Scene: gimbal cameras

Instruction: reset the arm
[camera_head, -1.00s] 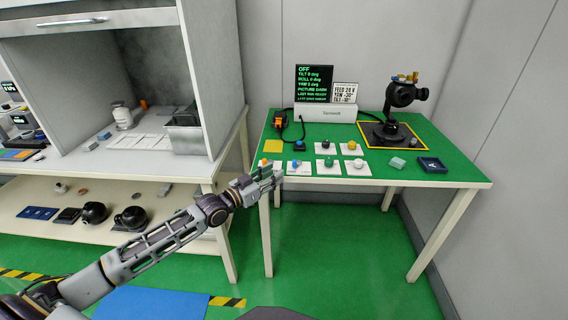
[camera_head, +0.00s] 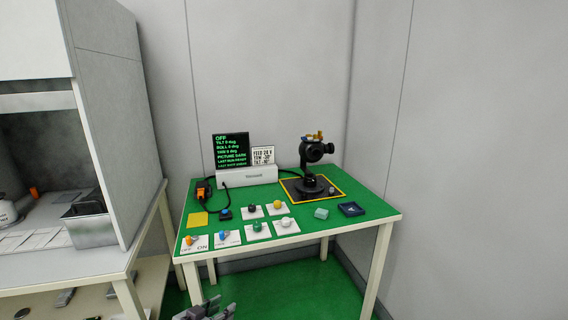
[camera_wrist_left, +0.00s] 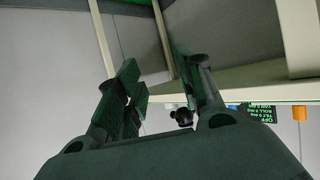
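My left gripper (camera_head: 206,311) shows only at the bottom edge of the head view, low in front of the green table (camera_head: 330,222) and apart from it. In the left wrist view its two fingers (camera_wrist_left: 156,62) stand apart with nothing between them, so it is open. The rest of the left arm is out of the head view. My right gripper is in neither view. The black gimbal camera (camera_head: 312,168) stands upright on its yellow-edged pad at the table's back right; it also shows small in the left wrist view (camera_wrist_left: 182,117).
A dark display (camera_head: 231,150) reading OFF stands at the back of the table. Several knobs and switches on white plates, including an orange switch (camera_head: 189,240), line the front. A grey cabinet (camera_head: 115,120) stands left; walls close the back and right.

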